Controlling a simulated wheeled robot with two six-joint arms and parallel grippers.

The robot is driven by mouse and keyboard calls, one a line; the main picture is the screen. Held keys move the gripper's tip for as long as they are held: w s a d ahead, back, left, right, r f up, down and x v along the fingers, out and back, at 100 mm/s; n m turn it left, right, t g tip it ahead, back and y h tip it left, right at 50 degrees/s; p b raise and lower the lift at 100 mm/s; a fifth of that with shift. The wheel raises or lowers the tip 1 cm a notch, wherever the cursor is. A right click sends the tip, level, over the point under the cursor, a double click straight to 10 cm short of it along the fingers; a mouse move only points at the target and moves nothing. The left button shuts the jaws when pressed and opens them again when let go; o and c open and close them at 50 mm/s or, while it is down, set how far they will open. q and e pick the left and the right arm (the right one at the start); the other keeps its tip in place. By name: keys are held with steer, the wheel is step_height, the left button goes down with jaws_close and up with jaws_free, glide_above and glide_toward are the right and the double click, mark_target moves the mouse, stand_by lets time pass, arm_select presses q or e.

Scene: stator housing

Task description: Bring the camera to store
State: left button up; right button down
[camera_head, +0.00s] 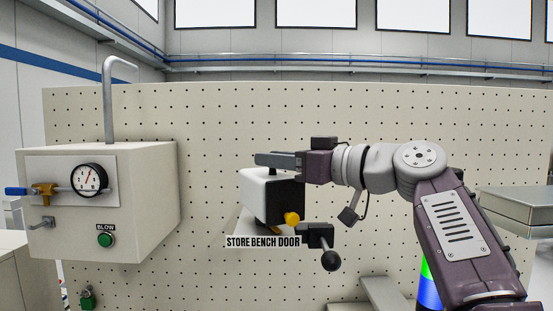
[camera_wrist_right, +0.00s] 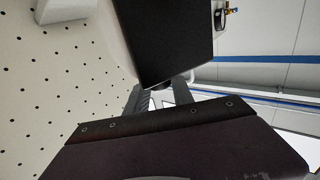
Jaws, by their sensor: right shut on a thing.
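A boxy white and black thing (camera_head: 268,196), which I take to be the camera, hangs under the fingers of my right gripper (camera_head: 272,160) in the head view. The gripper is shut on it at its top; the exact grip is hard to see. A yellow knob (camera_head: 291,219) shows at its lower right. The black face of the camera (camera_wrist_right: 165,38) fills the upper middle of the right wrist view, just beyond the fingers (camera_wrist_right: 160,96). A "STORE BENCH DOOR" label (camera_head: 263,242) shows just below the camera. My left gripper is not in view.
A lever with a black ball (camera_head: 331,260) stands right of the label, close below the camera. A pegboard wall (camera_head: 210,120) is behind. A white cabinet (camera_head: 150,200) with a gauge (camera_head: 89,180) and a green BLOW button (camera_head: 105,240) stands left. A grey metal box (camera_head: 520,205) is right.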

steer(key=shift+w+f, duration=0.1)
steer(key=c, duration=1.1)
jaws_free()
steer(key=shift+w+a+f, duration=0.1)
steer(key=shift+w+a, duration=0.05)
steer(key=shift+w, duration=0.3)
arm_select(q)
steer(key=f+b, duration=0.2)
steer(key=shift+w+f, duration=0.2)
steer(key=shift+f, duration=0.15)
arm_select(e)
steer(key=v, duration=0.9)
